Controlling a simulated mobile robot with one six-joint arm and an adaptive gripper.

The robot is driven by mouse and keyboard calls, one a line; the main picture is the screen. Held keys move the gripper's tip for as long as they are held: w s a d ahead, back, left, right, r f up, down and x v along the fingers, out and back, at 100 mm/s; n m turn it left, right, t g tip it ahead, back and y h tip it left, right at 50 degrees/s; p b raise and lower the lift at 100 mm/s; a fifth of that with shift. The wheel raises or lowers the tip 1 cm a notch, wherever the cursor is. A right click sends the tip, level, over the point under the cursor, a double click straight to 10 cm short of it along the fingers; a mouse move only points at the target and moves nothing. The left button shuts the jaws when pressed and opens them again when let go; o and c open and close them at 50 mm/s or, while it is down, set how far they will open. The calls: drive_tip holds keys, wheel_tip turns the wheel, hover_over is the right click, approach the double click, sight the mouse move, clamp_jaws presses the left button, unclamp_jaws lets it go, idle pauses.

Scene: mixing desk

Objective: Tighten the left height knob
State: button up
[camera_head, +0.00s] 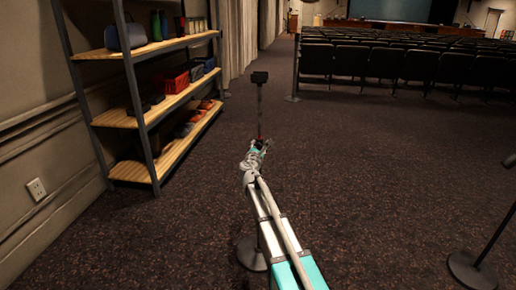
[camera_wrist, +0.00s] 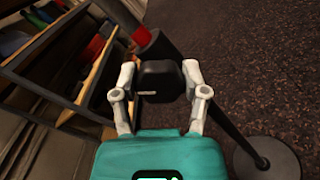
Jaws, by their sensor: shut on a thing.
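A thin dark stand (camera_head: 260,105) rises ahead of my arm in the head view, with a black block (camera_head: 259,77) on its top. Its pole (camera_wrist: 212,112) runs slantwise behind the knob in the wrist view, down to a round base (camera_wrist: 267,158). The black height knob (camera_wrist: 162,84) has a short pale mark on its face. My gripper (camera_wrist: 160,72) is shut on this knob, one finger at each side. In the head view my gripper (camera_head: 258,147) is at the pole and hides the knob. A red collar (camera_wrist: 141,36) shows just beyond the knob.
A shelf unit (camera_head: 152,119) with boxes and shoes stands on the left by the wall. Another stand, with a round base (camera_head: 472,271), is at the right edge. Rows of dark chairs (camera_head: 385,62) fill the back. The carpet between is clear.

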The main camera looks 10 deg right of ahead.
drive_tip(key=m, duration=0.5)
drive_tip(key=shift+d+m, duration=0.1)
drive_tip(key=shift+m, duration=0.2)
drive_tip(key=m, duration=0.5)
drive_tip(key=shift+f, duration=0.15)
drive_tip(key=o, duration=1.2)
drive_tip(key=shift+c, duration=0.2)
drive_tip(key=shift+s, duration=0.1)
drive_tip(key=v, duration=1.1)
drive_tip(key=shift+s, duration=0.4)
